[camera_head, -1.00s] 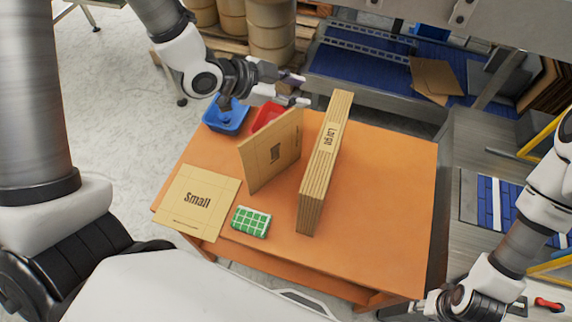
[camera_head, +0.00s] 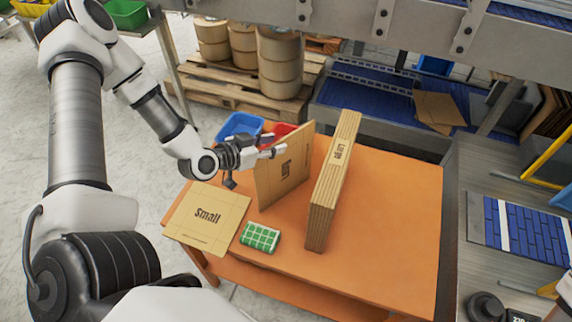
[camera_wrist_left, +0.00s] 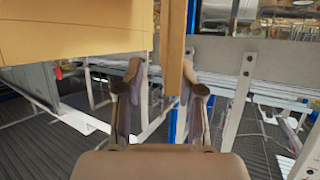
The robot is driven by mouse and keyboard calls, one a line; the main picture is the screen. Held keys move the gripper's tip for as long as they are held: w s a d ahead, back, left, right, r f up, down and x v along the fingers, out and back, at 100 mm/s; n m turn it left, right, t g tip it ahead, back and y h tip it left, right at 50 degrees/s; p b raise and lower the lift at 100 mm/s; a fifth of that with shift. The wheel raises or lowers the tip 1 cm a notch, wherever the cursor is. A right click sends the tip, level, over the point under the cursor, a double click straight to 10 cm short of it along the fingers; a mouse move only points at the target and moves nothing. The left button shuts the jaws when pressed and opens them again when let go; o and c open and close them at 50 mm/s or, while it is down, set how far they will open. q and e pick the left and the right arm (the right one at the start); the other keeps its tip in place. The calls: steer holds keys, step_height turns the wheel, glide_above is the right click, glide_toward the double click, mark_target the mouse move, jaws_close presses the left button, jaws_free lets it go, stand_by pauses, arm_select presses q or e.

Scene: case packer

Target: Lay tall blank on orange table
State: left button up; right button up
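The tall blank (camera_head: 283,172) is a brown cardboard sheet standing upright on the orange table (camera_head: 385,225), left of the thick "Large" stack (camera_head: 332,180). Its printed label is too small to read surely. My left gripper (camera_head: 272,146) is at the blank's upper left edge, with one finger in front of its face. In the left wrist view my left gripper (camera_wrist_left: 163,75) has its fingers apart, with a narrow upright cardboard edge (camera_wrist_left: 174,45) between them. I see no clear contact with both fingers. My right gripper is out of view.
A flat "Small" blank (camera_head: 207,215) lies at the table's left. A green-and-white box (camera_head: 260,237) is at the front. A blue bin (camera_head: 240,126) and a red bin (camera_head: 285,129) are at the back. The table's right half is clear. A conveyor (camera_head: 375,105) stands behind.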

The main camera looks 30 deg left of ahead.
mark_target(280, 141)
arm_select(q)
steer(key=x, duration=0.4)
steer(key=shift+w+a+f, duration=0.1)
steer(key=shift+w+a, duration=0.05)
steer(key=shift+w, duration=0.1)
steer(key=shift+s, duration=0.1)
steer(key=shift+s+r, duration=0.2)
steer(key=shift+s, duration=0.05)
jaws_close()
steer(key=shift+w, duration=0.1)
